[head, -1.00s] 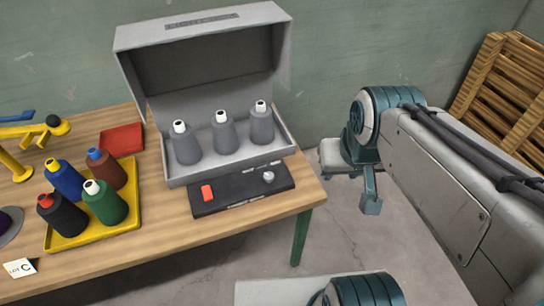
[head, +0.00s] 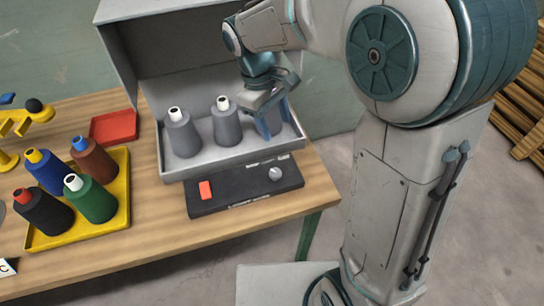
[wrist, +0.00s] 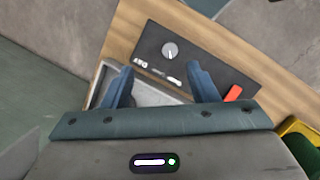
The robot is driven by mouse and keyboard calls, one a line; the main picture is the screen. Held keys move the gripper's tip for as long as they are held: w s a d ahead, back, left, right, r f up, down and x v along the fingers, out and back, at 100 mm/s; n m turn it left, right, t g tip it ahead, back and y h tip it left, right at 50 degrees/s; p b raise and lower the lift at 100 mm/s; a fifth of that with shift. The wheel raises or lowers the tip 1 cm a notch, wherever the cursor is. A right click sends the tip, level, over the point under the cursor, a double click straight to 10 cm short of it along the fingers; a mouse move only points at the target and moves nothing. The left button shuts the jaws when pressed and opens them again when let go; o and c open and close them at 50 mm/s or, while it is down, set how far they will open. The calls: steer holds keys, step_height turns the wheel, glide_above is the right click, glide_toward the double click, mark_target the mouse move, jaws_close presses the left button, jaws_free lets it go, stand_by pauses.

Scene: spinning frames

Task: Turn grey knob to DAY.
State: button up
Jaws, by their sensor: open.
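The grey knob (head: 275,173) sits at the right end of a black control panel (head: 240,192) on the table's front edge.
A red rocker switch (head: 205,190) is at the panel's left. Grey cones (head: 183,135) stand in the open grey box (head: 170,172); my arm hides its right part. A yellow tray (head: 120,205) of coloured cones and a red tray (head: 113,128) are left.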

steer(key=w+a+f+n+g+h+b, duration=0.1)
steer(key=w+a+f+n, duration=0.1)
steer(key=a+f, duration=0.25)
glide_toward(275, 172)
steer(key=shift+n, duration=0.3)
steer(key=x, duration=0.8)
steer(key=shift+f, duration=0.25)
steer(key=shift+c, duration=0.3)
steer(key=c, duration=0.9)
